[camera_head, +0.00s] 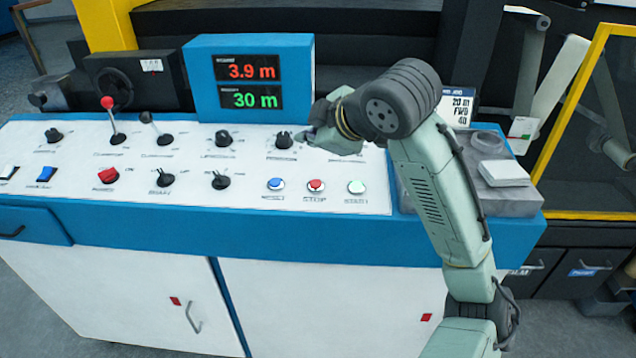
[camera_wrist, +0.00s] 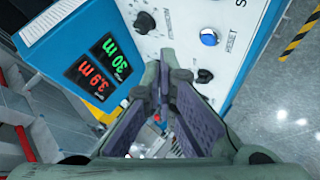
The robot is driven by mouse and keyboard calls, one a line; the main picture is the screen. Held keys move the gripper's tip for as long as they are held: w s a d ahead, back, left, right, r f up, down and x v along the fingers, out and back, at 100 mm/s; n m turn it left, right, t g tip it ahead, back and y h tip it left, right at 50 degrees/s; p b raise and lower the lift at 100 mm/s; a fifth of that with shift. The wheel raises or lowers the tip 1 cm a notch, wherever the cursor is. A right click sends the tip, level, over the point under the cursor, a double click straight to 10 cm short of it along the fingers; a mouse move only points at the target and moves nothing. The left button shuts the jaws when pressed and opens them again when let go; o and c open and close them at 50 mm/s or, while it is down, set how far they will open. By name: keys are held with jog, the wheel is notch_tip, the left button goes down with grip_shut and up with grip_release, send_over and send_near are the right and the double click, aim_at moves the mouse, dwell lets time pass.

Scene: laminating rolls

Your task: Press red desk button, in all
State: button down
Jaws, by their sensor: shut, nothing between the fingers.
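The red desk button (camera_head: 316,185), marked STOP, is a small round button near the front edge of the white panel. In the wrist view the shut fingertips (camera_wrist: 165,68) are near the black knobs. The blue button (camera_wrist: 209,37), marked RESET, shows there; the red button is out of that view.
A blue display box (camera_head: 248,80) reading 3.9 m and 30 m stands behind my gripper, to the left. Black knobs (camera_head: 284,140), a red-topped lever (camera_head: 108,103) and a red switch (camera_head: 108,176) stand on the panel. A grey tray (camera_head: 515,203) is at right.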

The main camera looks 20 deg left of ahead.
jog(key=shift+f, duration=0.1)
jog(key=b, duration=0.7)
send_over(313, 190)
notch_tip(313, 190, down, 8)
jog(key=shift+f, duration=0.25)
dwell(0.9)
jog(key=shift+f, duration=0.45)
jog(key=shift+w+f+b, duration=0.1)
jog(key=shift+f+b, duration=0.25)
jog(key=shift+b, duration=0.05)
dwell(0.5)
jog(key=shift+r, duration=0.15)
jog(key=shift+r+p, duration=0.65)
